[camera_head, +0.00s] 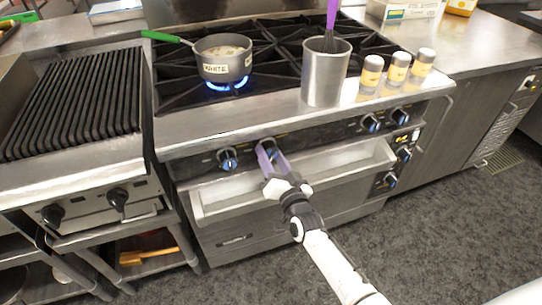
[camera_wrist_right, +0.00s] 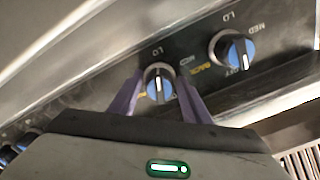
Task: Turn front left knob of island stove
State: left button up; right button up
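The island stove (camera_head: 215,135) has a row of blue-and-black knobs along its front panel. The leftmost knob (camera_head: 228,160) is uncovered; it also shows right of my fingers in the right wrist view (camera_wrist_right: 235,50). My right gripper (camera_head: 271,158) is at the second knob from the left (camera_wrist_right: 158,85). In the right wrist view its two purple fingers (camera_wrist_right: 160,92) are apart, one on each side of that knob. Whether they touch it I cannot tell. That knob's white pointer line stands about upright in that view. My left gripper is not in view.
A pot marked WHITE (camera_head: 223,62) stands over a lit blue flame (camera_head: 228,84). A metal canister (camera_head: 325,78) with a purple-handled whisk and several shakers (camera_head: 397,70) stand on the stove's front ledge. A grill (camera_head: 78,100) adjoins at left. Floor (camera_head: 450,220) is clear at right.

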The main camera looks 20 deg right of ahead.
jog(key=shift+o, duration=1)
jog(key=s, duration=1)
jog(key=shift+s+d+p, duration=0.2)
jog(key=shift+p, duration=0.2)
jog(key=s+a+f+n+g+y, duration=0.1)
jog(key=s+f+n+g, duration=0.3)
jog(key=s+f, duration=0.3)
jog(key=s+a+f+n+g, duration=0.1)
jog(key=s+f+n+g, duration=0.3)
jog(key=s, duration=1.3)
notch_tip(320, 180, down, 3)
jog(key=shift+s+f+n+g+y, duration=0.15)
jog(key=shift+s+n+g+y, duration=0.2)
jog(key=shift+g, duration=0.45)
